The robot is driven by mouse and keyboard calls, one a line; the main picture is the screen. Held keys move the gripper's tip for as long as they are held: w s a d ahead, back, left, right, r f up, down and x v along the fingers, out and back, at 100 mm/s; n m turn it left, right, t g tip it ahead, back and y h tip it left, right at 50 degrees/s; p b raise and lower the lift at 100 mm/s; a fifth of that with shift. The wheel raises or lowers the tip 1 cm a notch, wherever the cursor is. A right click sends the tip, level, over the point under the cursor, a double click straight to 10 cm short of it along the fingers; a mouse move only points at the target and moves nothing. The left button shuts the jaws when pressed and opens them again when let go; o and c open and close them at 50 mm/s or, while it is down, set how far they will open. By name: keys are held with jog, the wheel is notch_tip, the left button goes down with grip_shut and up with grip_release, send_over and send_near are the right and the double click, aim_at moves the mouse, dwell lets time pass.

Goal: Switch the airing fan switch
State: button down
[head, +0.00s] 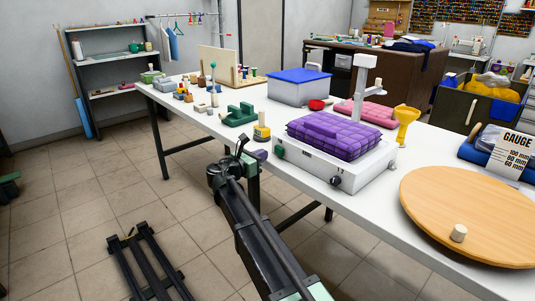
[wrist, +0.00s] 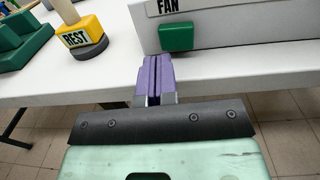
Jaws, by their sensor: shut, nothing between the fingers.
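The airing fan switch is a green block (wrist: 177,37) under a FAN label on the front of a pale box in the wrist view. In the head view it is a small green spot (head: 280,150) at the left end of the white box (head: 315,172). My gripper (wrist: 156,62) has purple fingers pressed together and empty. Its tips are just in front of and slightly left of the switch in the picture; I cannot tell whether they touch it. In the head view my gripper (head: 261,155) is at the table's front edge, left of the box.
A purple bagged comforter (head: 338,135) lies on the box, which has a dark knob (head: 336,181). A yellow REST block (wrist: 80,32) stands left of my gripper, near a green block (head: 239,114). A round wooden board (head: 465,205) is at right on the white table (head: 375,208).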

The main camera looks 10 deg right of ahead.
jog(key=w+a+v, duration=0.1)
jog(key=v, duration=0.9)
jog(key=shift+w, duration=0.2)
jog(key=shift+a, duration=0.1)
jog(key=s+d+f+m+g+y, duration=0.6)
jog(key=s+f+m, duration=0.55)
jog(key=m, duration=0.25)
jog(key=s+d+f+m+g+y, duration=0.2)
jog(key=s+d+f+m+y, duration=0.25)
jog(key=s, duration=0.55)
jog(key=s+d+f+m+g+y, duration=0.1)
jog(key=s+d+m+g+y, duration=0.1)
jog(key=s+d+m+y, duration=0.45)
notch_tip(320, 180, up, 22)
jog(key=s+h+p, duration=0.2)
jog(key=p, duration=2)
jog(key=shift+a, duration=0.4)
